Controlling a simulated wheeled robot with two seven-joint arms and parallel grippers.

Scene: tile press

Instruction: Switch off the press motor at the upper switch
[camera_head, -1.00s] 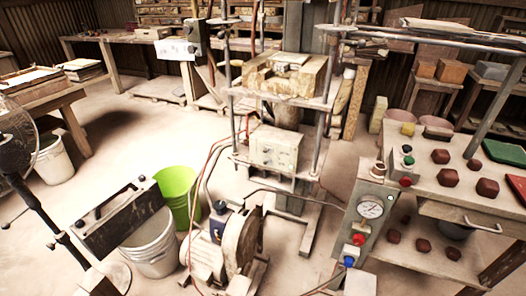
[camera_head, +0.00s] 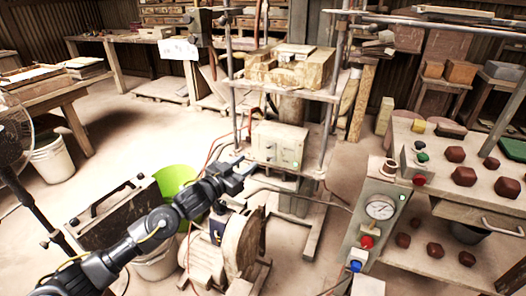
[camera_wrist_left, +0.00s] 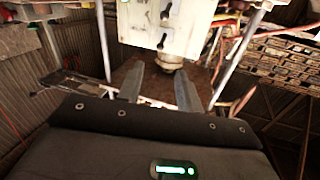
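The pale switch box (camera_head: 278,146) sits low on the press frame, with a small green light near its lower right. In the left wrist view the box (camera_wrist_left: 190,30) shows two dark levers, one above the other: the upper switch (camera_wrist_left: 166,14) and the lower one (camera_wrist_left: 162,41). The levers are too small to read in the head view. My left gripper (camera_head: 240,172) is left of and below the box in the head view. Its two fingers (camera_wrist_left: 160,86) are spread apart with nothing between them, and appear clear of the levers. My right gripper is out of view.
The motor and flywheel (camera_head: 240,240) stand below my left gripper. A green bucket (camera_head: 174,180) is behind my left arm. The gauge panel (camera_head: 379,215) and a table of dark red tiles (camera_head: 464,176) are at right. Press posts and cables surround the box.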

